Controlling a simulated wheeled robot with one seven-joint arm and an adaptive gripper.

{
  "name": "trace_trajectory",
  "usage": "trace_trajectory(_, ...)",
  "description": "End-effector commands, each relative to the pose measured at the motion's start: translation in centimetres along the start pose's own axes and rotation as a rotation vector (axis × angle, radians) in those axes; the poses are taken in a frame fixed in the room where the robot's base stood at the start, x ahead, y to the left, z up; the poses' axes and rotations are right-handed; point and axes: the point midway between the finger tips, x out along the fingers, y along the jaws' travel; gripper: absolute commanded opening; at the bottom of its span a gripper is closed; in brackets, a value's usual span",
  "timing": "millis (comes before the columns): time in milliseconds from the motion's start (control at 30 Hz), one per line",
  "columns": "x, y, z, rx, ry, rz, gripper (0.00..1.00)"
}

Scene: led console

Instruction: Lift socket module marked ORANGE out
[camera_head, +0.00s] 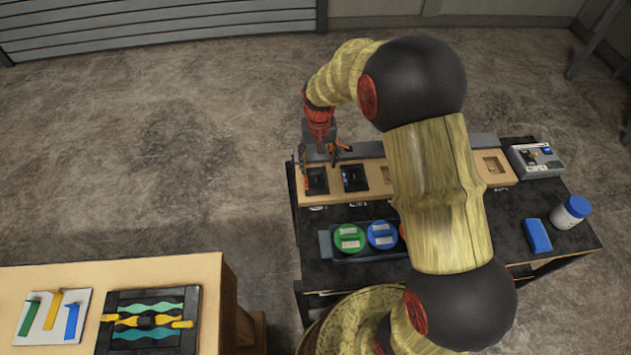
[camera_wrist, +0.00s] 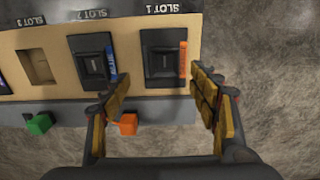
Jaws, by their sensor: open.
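The socket module with the orange label (camera_wrist: 160,58) is a black block with a dark, raised middle, seated in the wooden console at the slot marked 1. In the head view it is the leftmost module (camera_head: 317,182), partly beside my gripper. My gripper (camera_wrist: 158,80) is open and empty, its fingers pointing toward this module, with the module between and beyond the fingertips in the wrist view. In the head view my gripper (camera_head: 327,155) hangs above the console's left end. I cannot tell the height gap.
A blue-labelled module (camera_wrist: 93,62) sits in slot 2, beside an empty recess (camera_wrist: 36,67). Orange (camera_wrist: 124,124) and green (camera_wrist: 40,124) blocks stand along the console's grey edge. A tray holds green (camera_head: 349,238) and blue (camera_head: 382,235) round pieces. My arm hides the console's middle.

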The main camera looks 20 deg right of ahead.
Motion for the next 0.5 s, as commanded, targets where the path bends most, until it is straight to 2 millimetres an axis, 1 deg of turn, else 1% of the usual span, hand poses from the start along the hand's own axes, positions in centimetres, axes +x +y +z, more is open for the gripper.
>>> trace_trajectory(33, 0.7, 0.0, 0.0, 0.0, 0.0, 0.0, 0.61)
trace_trajectory(100, 1.4, -0.1, 0.0, -0.001, 0.001, 0.0, 0.61)
trace_trajectory(267, 2.4, -0.2, 0.0, -0.001, 0.0, 0.0, 0.61)
trace_trajectory(500, 5.8, -0.8, 0.1, -0.001, 0.0, 0.0, 0.61)
